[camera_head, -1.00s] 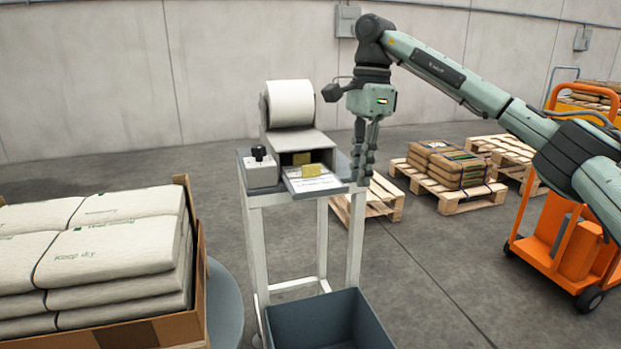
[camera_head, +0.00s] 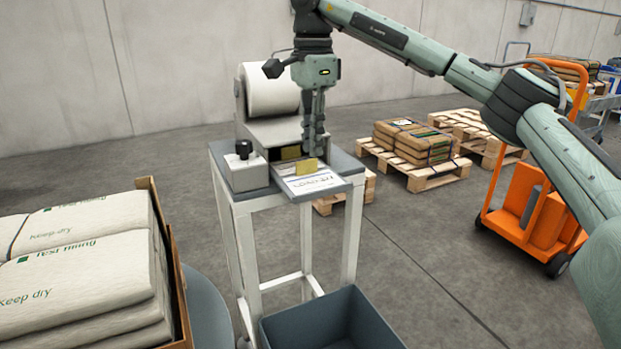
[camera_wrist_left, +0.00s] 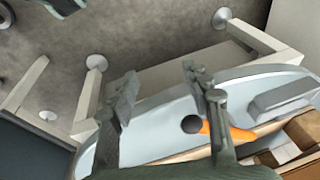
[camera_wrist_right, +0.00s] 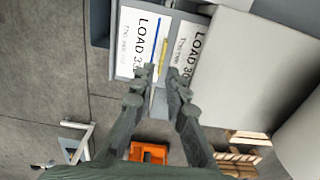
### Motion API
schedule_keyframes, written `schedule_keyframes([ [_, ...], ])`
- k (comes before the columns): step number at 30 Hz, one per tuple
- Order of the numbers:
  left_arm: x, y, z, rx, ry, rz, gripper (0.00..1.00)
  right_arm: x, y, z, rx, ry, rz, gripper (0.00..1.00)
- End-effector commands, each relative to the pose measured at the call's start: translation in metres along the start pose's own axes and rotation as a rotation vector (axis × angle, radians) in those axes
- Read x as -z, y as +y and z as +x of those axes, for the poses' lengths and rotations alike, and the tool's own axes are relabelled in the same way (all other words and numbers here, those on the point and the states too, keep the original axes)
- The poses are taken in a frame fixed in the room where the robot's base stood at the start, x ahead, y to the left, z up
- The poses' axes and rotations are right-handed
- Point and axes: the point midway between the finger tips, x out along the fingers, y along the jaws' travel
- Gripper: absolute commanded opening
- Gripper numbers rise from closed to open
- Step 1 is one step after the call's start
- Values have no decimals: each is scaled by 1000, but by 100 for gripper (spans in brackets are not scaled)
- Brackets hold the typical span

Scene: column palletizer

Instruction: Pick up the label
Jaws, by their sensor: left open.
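The label (camera_head: 312,183) is a white sheet printed "LOAD", lying on the front tray of a grey label printer (camera_head: 285,131). It also shows in the right wrist view (camera_wrist_right: 132,45), with a blue stripe; a second printed "LOAD" piece (camera_wrist_right: 192,52) lies to its right. My right gripper (camera_head: 314,150) points down at the tray's back right. In the right wrist view its fingers (camera_wrist_right: 156,75) are apart with nothing gripped, near a yellow piece (camera_wrist_right: 144,73). Contact cannot be told. My left gripper (camera_wrist_left: 158,72) is open and empty, seen only in its wrist view.
A control box with a black knob (camera_head: 244,165) stands left of the tray on the printer's stand (camera_head: 346,235). A dark bin (camera_head: 330,318) is below in front. Stacked bags (camera_head: 85,265) fill the lower left. Pallets (camera_head: 425,177) and an orange cart (camera_head: 530,205) are right.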

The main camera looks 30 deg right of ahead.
Motion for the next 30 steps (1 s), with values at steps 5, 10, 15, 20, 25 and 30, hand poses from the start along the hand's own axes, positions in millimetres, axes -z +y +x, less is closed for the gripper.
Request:
schedule_keyframes([
  [5,-1,0,2,-1,0,0,48,1,1,28,-3,1,0,14],
  [10,-4,1,6,-2,-12,0,48,1,1,38,-1,0,0,14],
  [15,-2,1,7,-2,-8,-1,48,1,1,38,-1,0,0,14],
  [20,2,1,6,-2,-2,-2,48,0,1,38,-1,0,0,0],
  [25,2,1,5,-3,1,-2,48,0,1,38,0,-1,0,0],
  [30,2,1,5,-3,2,-1,48,0,1,38,0,-1,0,0],
])
